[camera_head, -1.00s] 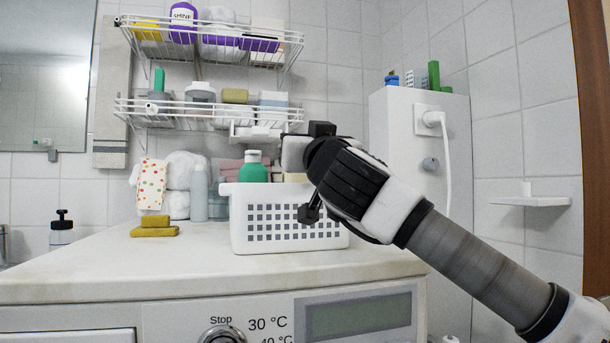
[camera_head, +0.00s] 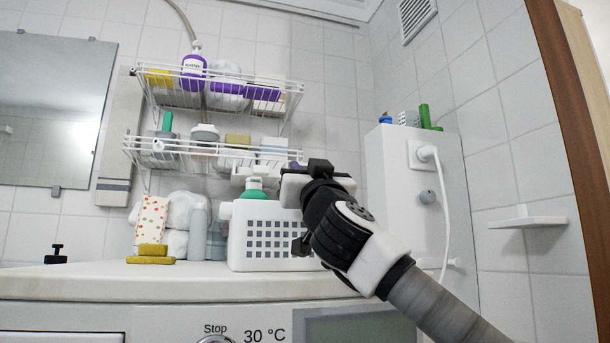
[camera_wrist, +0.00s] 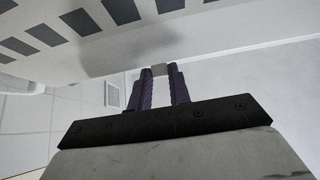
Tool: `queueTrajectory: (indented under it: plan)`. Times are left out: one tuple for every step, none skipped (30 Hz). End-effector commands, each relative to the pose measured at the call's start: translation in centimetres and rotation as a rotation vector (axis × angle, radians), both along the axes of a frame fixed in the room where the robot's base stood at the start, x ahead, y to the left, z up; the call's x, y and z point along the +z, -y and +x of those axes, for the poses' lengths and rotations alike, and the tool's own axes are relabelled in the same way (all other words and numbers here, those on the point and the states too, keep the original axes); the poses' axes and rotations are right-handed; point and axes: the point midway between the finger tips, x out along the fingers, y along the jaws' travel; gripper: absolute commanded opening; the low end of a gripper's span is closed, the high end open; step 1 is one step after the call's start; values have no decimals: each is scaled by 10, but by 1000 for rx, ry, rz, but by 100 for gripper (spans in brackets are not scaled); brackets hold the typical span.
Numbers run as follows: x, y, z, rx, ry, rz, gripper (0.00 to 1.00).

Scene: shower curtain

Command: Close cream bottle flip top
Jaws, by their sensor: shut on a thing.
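My gripper (camera_wrist: 162,76) shows in the wrist view with its dark fingers close together and a small grey-white piece between the tips. I cannot tell what this piece belongs to. In the head view my gripper (camera_head: 297,187) is at the right part of the white basket, its fingertips hidden. A green bottle with a pale cap (camera_head: 253,190) stands in the basket, left of my gripper. I cannot pick out the cream bottle or its flip top for sure.
The white basket (camera_head: 272,247) stands on the washing machine top (camera_head: 100,281). A grey-blue bottle (camera_head: 197,232), towels and yellow sponges (camera_head: 151,256) are to its left. Wire shelves (camera_head: 215,156) with bottles hang above. A white cabinet (camera_head: 398,175) stands at the right.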

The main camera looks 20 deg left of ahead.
Motion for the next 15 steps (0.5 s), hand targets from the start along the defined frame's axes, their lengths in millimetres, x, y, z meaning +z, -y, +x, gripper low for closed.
queueTrajectory:
  plan:
    - [0, 0, 0, -1, -1, 0, 0]
    - [0, 0, 0, -1, -1, 0, 0]
    - [0, 0, 0, -1, -1, 0, 0]
    - [0, 0, 0, -1, -1, 0, 0]
    - [0, 0, 0, -1, -1, 0, 0]
    - [0, 0, 0, -1, -1, 0, 20]
    - [0, 0, 0, -1, -1, 0, 24]
    - [0, 0, 0, -1, -1, 0, 28]
    - [0, 0, 0, -1, -1, 0, 33]
    - [0, 0, 0, -1, -1, 0, 37]
    - [0, 0, 0, -1, -1, 0, 41]
    - [0, 0, 0, -1, -1, 0, 42]
    - [0, 0, 0, -1, -1, 0, 42]
    - [0, 0, 0, -1, -1, 0, 42]
    - [0, 0, 0, -1, -1, 0, 42]
